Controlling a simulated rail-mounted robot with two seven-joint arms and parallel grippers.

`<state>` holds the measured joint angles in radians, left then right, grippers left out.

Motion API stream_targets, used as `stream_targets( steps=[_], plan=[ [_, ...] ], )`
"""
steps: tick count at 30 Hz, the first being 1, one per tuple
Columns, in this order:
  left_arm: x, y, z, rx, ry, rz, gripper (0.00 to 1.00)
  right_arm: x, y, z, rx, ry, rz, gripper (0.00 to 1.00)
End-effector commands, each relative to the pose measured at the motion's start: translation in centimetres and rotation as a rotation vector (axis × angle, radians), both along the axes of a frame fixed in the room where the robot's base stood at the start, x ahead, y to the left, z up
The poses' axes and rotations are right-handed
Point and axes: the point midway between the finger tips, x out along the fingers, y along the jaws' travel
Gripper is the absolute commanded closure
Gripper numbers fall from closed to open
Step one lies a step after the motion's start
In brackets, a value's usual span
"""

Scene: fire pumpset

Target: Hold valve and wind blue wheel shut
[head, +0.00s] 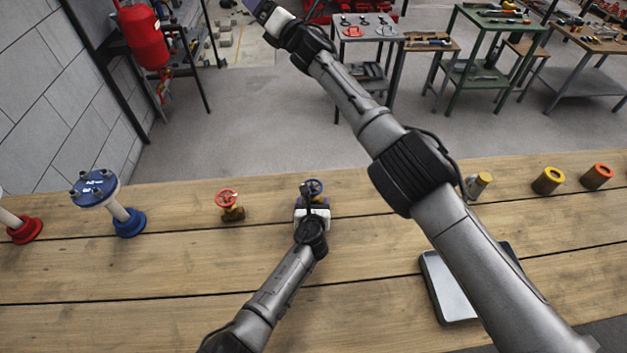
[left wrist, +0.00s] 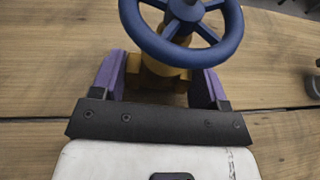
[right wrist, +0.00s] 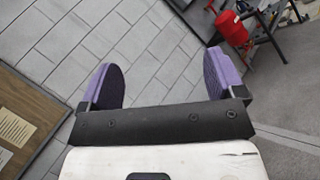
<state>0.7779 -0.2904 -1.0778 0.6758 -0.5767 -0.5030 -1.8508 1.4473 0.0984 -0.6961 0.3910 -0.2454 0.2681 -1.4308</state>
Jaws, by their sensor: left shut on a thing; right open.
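A brass valve with a blue wheel (head: 313,187) stands on the wooden bench near its back edge, in the middle of the head view. In the left wrist view the blue wheel (left wrist: 183,27) is at the top, above the brass valve body (left wrist: 157,75). My left gripper (head: 313,201) is shut on the valve body, with one purple finger on each side below the wheel. My right gripper (right wrist: 165,88) is open and empty, raised far beyond the bench. In the head view only part of the right gripper (head: 259,10) shows at the top edge.
A brass valve with a red wheel (head: 229,204) stands left of the held valve. A blue flanged pipe (head: 110,203) and a red flange (head: 24,229) are further left. A grey tray (head: 448,290) and several small cylinders are right. My right arm crosses above the bench.

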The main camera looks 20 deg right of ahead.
Motion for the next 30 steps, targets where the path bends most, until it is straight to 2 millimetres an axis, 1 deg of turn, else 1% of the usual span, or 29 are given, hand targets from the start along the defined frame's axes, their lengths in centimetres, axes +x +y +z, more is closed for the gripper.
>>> stream_targets(
  steps=[1, 2, 3, 5, 6, 8, 9, 11, 13, 16, 18, 21, 25, 27, 30],
  plan=[
    [0.0, -0.1, 0.2, -0.001, -0.002, -0.001, 0.77, 0.8, -1.7, -1.3, 0.056, 0.071, -0.075, 0.12],
    [0.0, -0.1, 0.2, -0.001, -0.002, -0.001, 0.77, 1.2, -2.8, -2.1, 0.088, 0.115, -0.119, 0.12],
    [0.0, -0.1, 0.2, -0.001, -0.002, -0.001, 0.77, 1.7, -4.1, -3.3, 0.129, 0.180, -0.176, 0.12],
    [0.0, -0.1, 0.2, -0.001, -0.003, -0.001, 0.77, 2.1, -5.9, -5.4, 0.184, 0.282, -0.256, 0.12],
    [0.0, -0.1, 0.2, -0.001, -0.003, -0.001, 0.77, 2.2, -7.0, -6.9, 0.217, 0.354, -0.304, 0.12],
    [0.0, -0.1, 0.2, -0.001, -0.003, -0.001, 0.77, 2.2, -8.5, -9.3, 0.260, 0.467, -0.371, 0.12],
    [0.0, -0.1, 0.2, -0.001, -0.003, -0.001, 0.77, 2.0, -9.3, -10.8, 0.286, 0.544, -0.410, 0.12],
    [0.0, -0.1, 0.2, -0.001, -0.002, -0.001, 0.77, 1.5, -10.3, -13.3, 0.318, 0.664, -0.460, 0.12],
    [0.0, -0.1, 0.2, -0.001, -0.003, -0.001, 0.77, 0.6, -11.0, -16.1, 0.345, 0.810, -0.504, 0.12],
    [0.0, -0.1, 0.2, -0.001, -0.003, -0.001, 0.77, -1.2, -11.4, -19.7, 0.368, 1.022, -0.542, 0.12],
    [0.0, -0.1, 0.2, -0.001, -0.002, -0.001, 0.77, -2.7, -11.2, -21.9, 0.371, 1.170, -0.548, 0.12],
    [0.0, -0.1, 0.2, -0.001, -0.002, -0.001, 0.77, -5.2, -10.5, -24.4, 0.358, 1.382, -0.531, 0.12],
    [0.0, -0.1, 0.2, -0.001, -0.003, -0.001, 0.77, -8.7, -9.0, -26.5, 0.313, 1.639, -0.458, 0.12],
    [0.0, -0.1, 0.2, -0.001, -0.003, -0.001, 0.77, -10.5, -8.1, -27.0, 0.277, 1.762, -0.401, 0.12],
    [0.0, -0.1, 0.2, -0.001, -0.003, -0.001, 0.77, -12.8, -7.1, -27.1, 0.208, 1.909, -0.311, 0.12]
  ],
)
